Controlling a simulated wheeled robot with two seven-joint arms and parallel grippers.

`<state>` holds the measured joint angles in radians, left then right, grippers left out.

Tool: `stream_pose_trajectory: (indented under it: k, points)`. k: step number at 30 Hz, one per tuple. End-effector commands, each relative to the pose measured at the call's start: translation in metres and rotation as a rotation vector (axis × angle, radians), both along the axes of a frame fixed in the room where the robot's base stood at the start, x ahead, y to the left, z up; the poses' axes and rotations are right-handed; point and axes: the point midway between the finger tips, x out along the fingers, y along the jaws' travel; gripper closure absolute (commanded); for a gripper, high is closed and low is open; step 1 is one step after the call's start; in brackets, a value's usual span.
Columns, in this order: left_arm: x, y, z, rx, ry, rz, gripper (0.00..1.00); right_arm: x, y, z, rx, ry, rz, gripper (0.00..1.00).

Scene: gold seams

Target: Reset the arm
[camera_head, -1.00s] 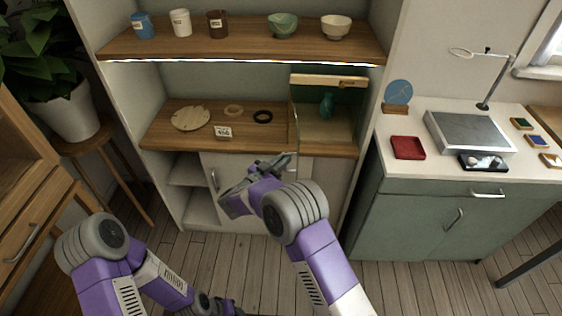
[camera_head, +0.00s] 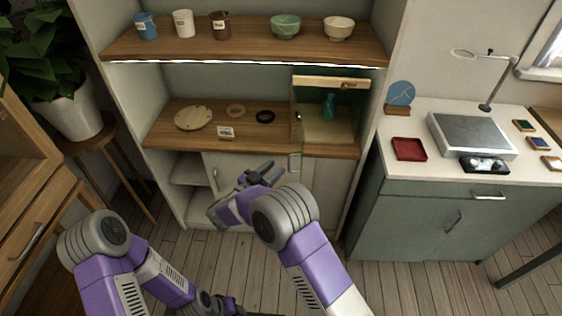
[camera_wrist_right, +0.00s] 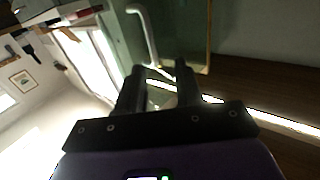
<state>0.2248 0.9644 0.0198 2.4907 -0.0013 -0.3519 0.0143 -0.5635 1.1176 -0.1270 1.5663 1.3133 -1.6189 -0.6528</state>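My right arm is purple and grey and reaches up from the bottom of the head view. Its gripper (camera_head: 266,172) is in front of the white lower cabinet doors, below the middle shelf. In the right wrist view the two dark fingers (camera_wrist_right: 160,85) stand apart with nothing held between them. My left arm (camera_head: 135,270) is folded low at the lower left of the head view. Its hand end (camera_head: 222,304) is at the bottom edge, and its fingers cannot be made out.
Cups and bowls stand above. A green counter (camera_head: 430,215) is right, a plant stool (camera_head: 88,142) left. Floor between is free.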

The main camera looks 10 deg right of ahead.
Motion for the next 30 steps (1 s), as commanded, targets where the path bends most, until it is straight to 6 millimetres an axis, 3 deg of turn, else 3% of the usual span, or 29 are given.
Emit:
stream_pose_trajectory:
  k: [7, 23, 26, 29, 30]
  points:
    - [0.0, 0.0, 0.006, 0.0, 0.0, 0.0, 0.57, -0.015, 0.018, 0.0, -0.001, 0.0, 0.0, 0.64]
    - [0.0, 0.0, 0.006, 0.0, 0.0, 0.0, 0.57, -0.014, 0.016, -0.003, 0.002, 0.005, 0.006, 0.64]
    - [0.0, 0.0, 0.009, 0.0, 0.0, 0.0, 0.57, -0.006, 0.004, -0.017, 0.02, 0.038, 0.062, 0.64]
    - [0.0, 0.0, 0.015, 0.0, 0.0, 0.0, 0.57, 0.003, -0.016, -0.052, 0.084, 0.122, 0.187, 0.64]
    - [0.0, 0.0, 0.018, 0.0, 0.0, 0.0, 0.57, 0.004, -0.024, -0.073, 0.127, 0.177, 0.251, 0.64]
